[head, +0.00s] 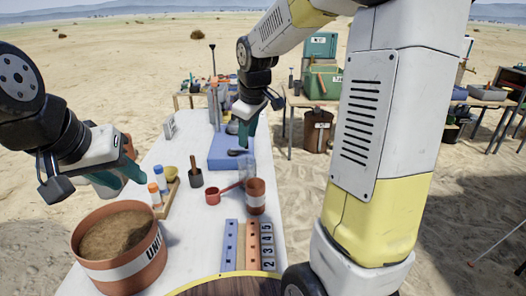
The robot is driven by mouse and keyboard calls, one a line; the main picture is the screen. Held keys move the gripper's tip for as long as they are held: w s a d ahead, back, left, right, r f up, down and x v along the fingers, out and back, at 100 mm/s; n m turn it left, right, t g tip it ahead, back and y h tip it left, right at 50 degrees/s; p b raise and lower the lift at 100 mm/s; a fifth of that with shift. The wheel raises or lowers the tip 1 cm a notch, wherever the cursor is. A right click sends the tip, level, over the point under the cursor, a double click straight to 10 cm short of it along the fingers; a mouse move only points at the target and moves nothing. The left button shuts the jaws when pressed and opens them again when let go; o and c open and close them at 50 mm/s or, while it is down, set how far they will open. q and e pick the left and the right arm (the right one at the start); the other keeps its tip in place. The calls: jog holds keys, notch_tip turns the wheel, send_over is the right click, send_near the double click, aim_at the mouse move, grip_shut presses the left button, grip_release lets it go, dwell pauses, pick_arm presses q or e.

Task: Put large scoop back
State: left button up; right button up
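A red scoop (214,194) with a long handle lies on the white table, its handle pointing to the upper right. A dark spoon-like tool (236,152) lies on the blue tray (218,163). I cannot tell which of them is the large scoop. My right gripper (245,134) points down over the tray's right side; its fingers overlap in view, and I cannot tell whether it holds anything.
A terracotta bucket (141,275) of soil stands at the front left. A small labelled terracotta pot (255,197), a dark cup (196,179) and a numbered rack (266,243) stand on the table. A wooden round top (232,288) is at the front. My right arm blocks much of the right side.

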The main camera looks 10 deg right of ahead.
jog(key=s+d+r+m+t, duration=0.1)
jog(key=s+m, duration=0.3)
jog(key=s, duration=0.7)
jog(key=s+r+m+t+y, duration=0.1)
jog(key=s+r+m, duration=0.3)
jog(key=s, duration=0.7)
jog(key=shift+s+d+r+m+y, duration=0.2)
jog(key=shift+d+m+y, duration=0.15)
jog(key=shift+m, duration=0.25)
